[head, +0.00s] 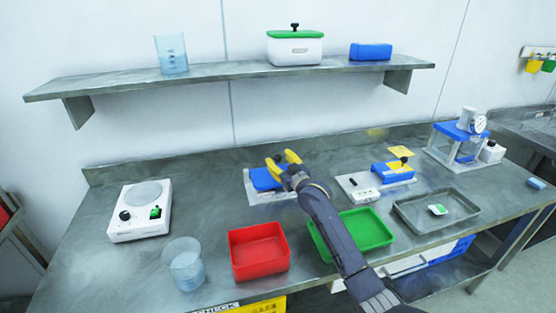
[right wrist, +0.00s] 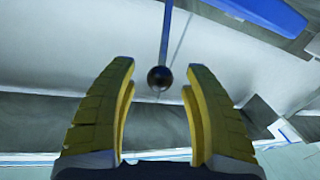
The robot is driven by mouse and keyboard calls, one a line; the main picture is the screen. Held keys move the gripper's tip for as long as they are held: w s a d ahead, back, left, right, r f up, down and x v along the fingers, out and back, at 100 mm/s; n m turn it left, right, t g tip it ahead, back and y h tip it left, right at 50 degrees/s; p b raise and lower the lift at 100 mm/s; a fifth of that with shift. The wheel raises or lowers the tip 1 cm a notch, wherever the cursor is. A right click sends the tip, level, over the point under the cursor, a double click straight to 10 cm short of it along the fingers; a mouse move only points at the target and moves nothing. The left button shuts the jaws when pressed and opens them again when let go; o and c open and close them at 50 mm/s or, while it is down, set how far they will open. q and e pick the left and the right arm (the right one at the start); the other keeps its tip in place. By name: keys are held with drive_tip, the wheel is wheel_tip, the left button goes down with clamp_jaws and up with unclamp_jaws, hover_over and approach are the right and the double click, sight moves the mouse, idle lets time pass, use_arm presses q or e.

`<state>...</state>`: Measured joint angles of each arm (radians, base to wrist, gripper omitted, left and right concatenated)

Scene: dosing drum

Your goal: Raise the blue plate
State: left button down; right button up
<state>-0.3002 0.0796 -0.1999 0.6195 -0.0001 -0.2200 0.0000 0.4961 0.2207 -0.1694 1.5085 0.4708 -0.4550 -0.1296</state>
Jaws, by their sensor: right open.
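A blue plate (head: 264,178) sits on a light grey base near the back middle of the bench, partly hidden by my right gripper (head: 282,159). A blue slab edge (right wrist: 268,12) shows at the top right of the right wrist view. My right gripper, with yellow fingers, is open and empty above the plate's right side. In the right wrist view, a dark ball knob (right wrist: 160,78) on a thin rod lies between the open fingers (right wrist: 160,72); I cannot tell whether they touch it. My left gripper is not in view.
A red tray (head: 259,269), a green tray (head: 376,233) and a beaker (head: 184,264) stand in front. A white scale (head: 141,212) is at left. A shelf (head: 215,75) hangs above.

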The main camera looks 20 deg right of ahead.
drive_tip(key=shift+w+a, duration=0.1)
drive_tip(key=shift+w, duration=0.45)
drive_tip(key=shift+c, duration=0.2)
clamp_jaws()
